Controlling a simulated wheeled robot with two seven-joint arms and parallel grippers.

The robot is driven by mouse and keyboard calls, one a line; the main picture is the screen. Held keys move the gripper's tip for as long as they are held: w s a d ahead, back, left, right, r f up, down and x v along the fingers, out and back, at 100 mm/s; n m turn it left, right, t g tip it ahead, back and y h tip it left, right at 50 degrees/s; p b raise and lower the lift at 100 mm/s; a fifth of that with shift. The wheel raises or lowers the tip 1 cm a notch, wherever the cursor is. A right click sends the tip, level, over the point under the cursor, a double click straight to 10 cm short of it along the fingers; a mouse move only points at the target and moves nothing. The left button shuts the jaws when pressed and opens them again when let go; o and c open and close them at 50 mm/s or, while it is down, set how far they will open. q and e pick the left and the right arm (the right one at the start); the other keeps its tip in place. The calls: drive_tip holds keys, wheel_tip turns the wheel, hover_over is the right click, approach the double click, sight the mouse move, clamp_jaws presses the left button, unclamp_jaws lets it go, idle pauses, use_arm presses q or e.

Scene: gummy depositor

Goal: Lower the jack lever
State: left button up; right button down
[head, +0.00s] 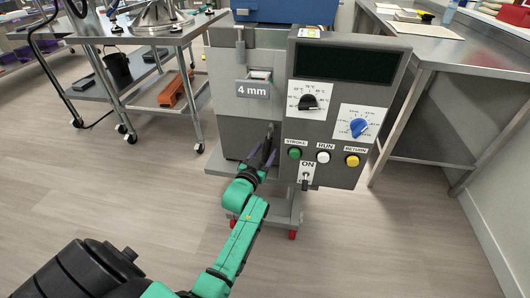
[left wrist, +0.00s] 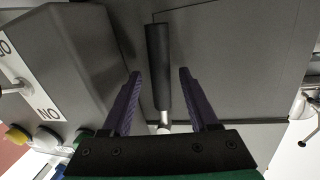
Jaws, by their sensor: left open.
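The jack lever shows in the left wrist view as a black grip (left wrist: 158,62) on a short metal shaft. In the head view a dark tip of it (head: 270,130) shows just above my fingers at the machine's front, and the rest is hidden. My left gripper (head: 263,153) reaches up to the grey machine (head: 228,125), left of the control panel. In the left wrist view its purple fingers (left wrist: 160,75) are open, one on each side of the lever, with gaps on both sides. My right gripper is not in view.
The control panel (head: 335,120) with dials, buttons and an ON switch (head: 305,178) juts out right beside my gripper. A metal cart (head: 150,45) stands at left and a steel table (head: 450,50) at right. The floor in front is clear.

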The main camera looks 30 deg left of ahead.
use_arm(q)
drive_tip(key=shift+s, duration=0.15)
drive_tip(key=shift+s, duration=0.35)
drive_tip(key=s+d+p, duration=0.2)
drive_tip(key=s, duration=1.1)
drive_tip(key=shift+s+r, duration=0.25)
drive_tip(key=shift+r, duration=0.05)
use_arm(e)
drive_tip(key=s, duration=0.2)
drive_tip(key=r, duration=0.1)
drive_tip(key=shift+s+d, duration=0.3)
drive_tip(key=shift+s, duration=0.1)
